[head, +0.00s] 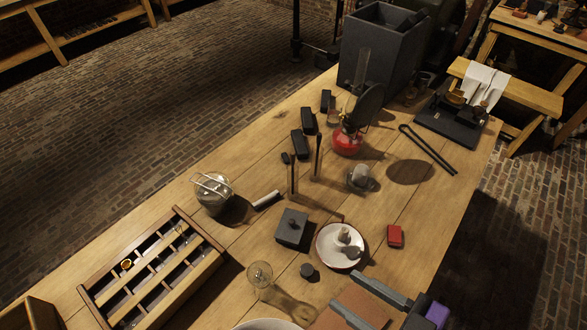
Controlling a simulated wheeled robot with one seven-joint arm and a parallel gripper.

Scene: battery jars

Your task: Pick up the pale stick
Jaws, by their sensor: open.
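A short pale stick (266,200) lies on the wooden table, right of a glass jar with a wire handle and left of a dark square block. My gripper (344,289) enters from the lower right. Its two grey fingers are apart, with nothing seen between them. It is above the near part of the table, over or beside a brown mat, well to the lower right of the stick and not touching it.
The glass jar (212,190), dark lidded block (291,228), two thin upright rods (293,178) and white plate (327,251) stand around the stick. A compartmented wooden tray (107,291) is at the lower left. A red burner (346,143) and a large dark box (370,60) stand farther back.

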